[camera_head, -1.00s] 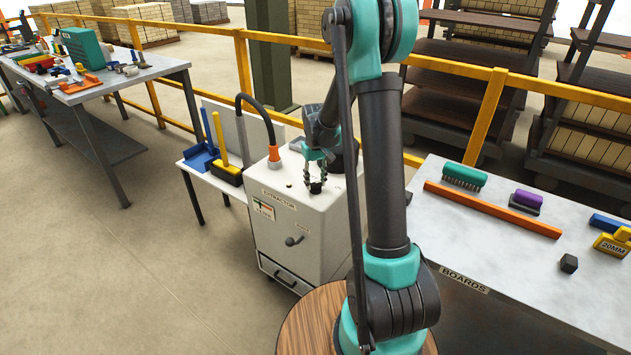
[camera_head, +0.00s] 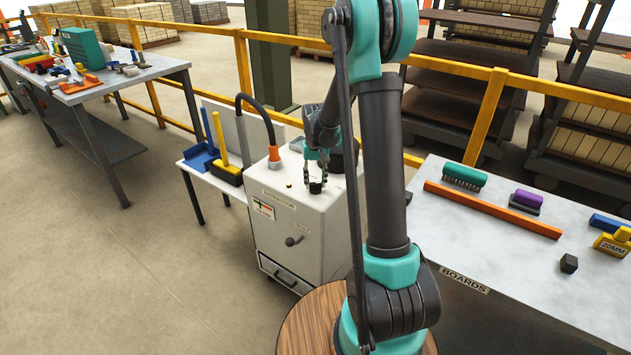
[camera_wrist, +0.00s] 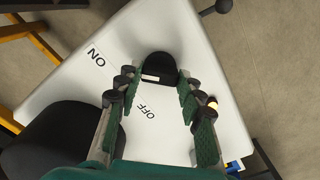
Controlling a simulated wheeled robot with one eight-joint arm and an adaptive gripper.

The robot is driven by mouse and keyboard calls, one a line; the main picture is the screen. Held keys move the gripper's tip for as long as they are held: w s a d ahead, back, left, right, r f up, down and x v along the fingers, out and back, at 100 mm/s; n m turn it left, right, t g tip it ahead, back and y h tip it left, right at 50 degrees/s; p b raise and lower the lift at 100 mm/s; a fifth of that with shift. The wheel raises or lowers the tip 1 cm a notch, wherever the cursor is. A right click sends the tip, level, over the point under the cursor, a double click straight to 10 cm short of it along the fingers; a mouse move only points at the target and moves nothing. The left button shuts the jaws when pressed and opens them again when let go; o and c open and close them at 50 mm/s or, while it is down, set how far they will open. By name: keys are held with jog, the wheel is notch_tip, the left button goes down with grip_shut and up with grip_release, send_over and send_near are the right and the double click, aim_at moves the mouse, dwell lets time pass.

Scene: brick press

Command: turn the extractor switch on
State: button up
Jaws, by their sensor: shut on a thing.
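The extractor (camera_head: 290,225) is a white cabinet in the head view, with a black switch knob (camera_head: 316,188) on its top. In the wrist view the black knob (camera_wrist: 160,67) has a white mark on its near edge. An ON label (camera_wrist: 96,57) lies to its left and an OFF label (camera_wrist: 147,111) below it. My gripper (camera_head: 315,178) points down over the cabinet top. In the wrist view my gripper (camera_wrist: 162,84) has a green-padded finger on each side of the knob, shut on it. Which label the mark points at is hard to tell.
A black hose with an orange collar (camera_head: 274,155) rises from the cabinet's top. A side table with a blue dustpan (camera_head: 200,158) and a yellow-handled brush (camera_head: 229,174) stands left. The boards table (camera_head: 415,205) is at right. A yellow railing (camera_head: 490,115) runs behind.

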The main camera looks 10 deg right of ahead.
aim_at(316, 183)
jog(key=o, duration=1.2)
jog(key=shift+c, duration=0.2)
notch_tip(316, 183, up, 12)
jog(key=s+d+f+t, duration=0.1)
jog(key=s+f, duration=0.1)
jog(key=s, duration=0.7)
jog(key=s+d+f+t, duration=0.1)
jog(key=s+f, duration=0.2)
jog(key=s, duration=0.6)
jog(key=s+d+f+t, duration=0.2)
jog(key=s+f, duration=0.1)
jog(key=s, duration=0.6)
jog(key=shift+s, duration=0.15)
